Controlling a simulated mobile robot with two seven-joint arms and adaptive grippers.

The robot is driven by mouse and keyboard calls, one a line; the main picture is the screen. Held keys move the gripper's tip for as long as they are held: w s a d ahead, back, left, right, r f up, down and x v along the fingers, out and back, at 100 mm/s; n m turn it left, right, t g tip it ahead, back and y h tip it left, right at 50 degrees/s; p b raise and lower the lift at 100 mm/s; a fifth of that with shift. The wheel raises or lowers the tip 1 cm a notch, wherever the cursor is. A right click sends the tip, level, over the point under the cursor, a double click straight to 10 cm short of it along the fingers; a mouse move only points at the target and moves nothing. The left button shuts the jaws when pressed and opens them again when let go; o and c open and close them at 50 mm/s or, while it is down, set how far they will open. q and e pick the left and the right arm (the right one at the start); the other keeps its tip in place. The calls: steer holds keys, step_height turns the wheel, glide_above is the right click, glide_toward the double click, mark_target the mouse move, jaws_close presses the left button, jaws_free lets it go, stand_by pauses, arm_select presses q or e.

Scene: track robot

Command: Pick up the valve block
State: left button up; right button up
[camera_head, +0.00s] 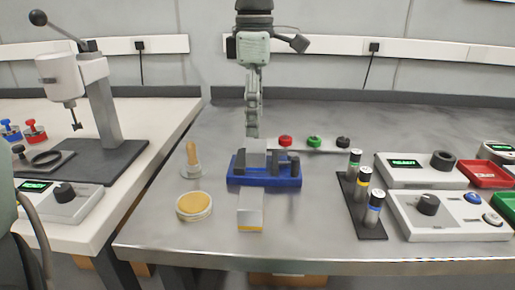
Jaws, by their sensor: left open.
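My left gripper (253,130) hangs down from the top centre, fingers pointing down. I see it edge-on, with one finger hiding the other; it is open. Its tip is at the top edge of a pale grey block (257,153) at a blue fixture (265,181) with dark upright jaws. Whether they touch I cannot tell. Another pale grey block (250,207), with a yellow strip low on its front, stands in front of the fixture. Which of the two is the valve block is not clear. My right gripper is not in view.
A yellow-topped round dish (194,206) and a wooden-handled tool (191,160) stand left of the fixture. A dark rack with several cylinders (363,184) and control boxes (428,204) stand right. A lever press (98,95) stands on the left table. Coloured knobs (314,142) are behind.

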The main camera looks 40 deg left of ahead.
mark_target(257, 145)
arm_select(q)
step_height(257, 145, down, 7)
steer(key=shift+w+d+r, duration=0.1)
steer(key=shift+w+r, duration=0.05)
steer(key=shift+f+p, duration=0.2)
steer(key=shift+p, duration=0.1)
steer(key=shift+c, duration=0.3)
steer(key=c, duration=1.4)
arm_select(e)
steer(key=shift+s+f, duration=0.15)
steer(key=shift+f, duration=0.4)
